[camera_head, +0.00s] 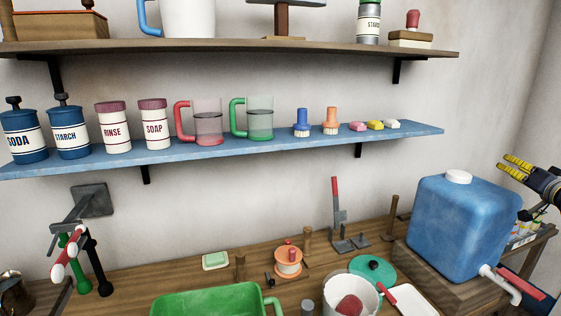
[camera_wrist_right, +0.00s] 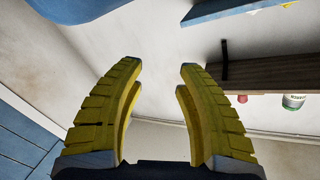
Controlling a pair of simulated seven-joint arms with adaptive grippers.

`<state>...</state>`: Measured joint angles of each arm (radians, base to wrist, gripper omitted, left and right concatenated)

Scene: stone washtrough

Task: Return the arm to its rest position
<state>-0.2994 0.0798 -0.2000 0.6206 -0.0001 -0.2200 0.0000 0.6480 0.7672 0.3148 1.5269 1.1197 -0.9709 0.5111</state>
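My right gripper (camera_head: 516,168) is at the right edge of the head view, above and to the right of the blue water container (camera_head: 462,222). Its yellow fingers point left. In the right wrist view the two yellow fingers (camera_wrist_right: 160,80) stand well apart with nothing between them, only the pale wall behind. The gripper is open and empty, and it touches nothing that I can see. My left gripper does not show in either view.
A blue shelf (camera_head: 225,146) holds canisters, measuring cups, brushes and soaps. A wooden shelf (camera_head: 230,49) is above it. On the counter are a green basin (camera_head: 215,300), a white pot (camera_head: 350,296) and an orange spool (camera_head: 288,262). Bare wall lies left of the gripper.

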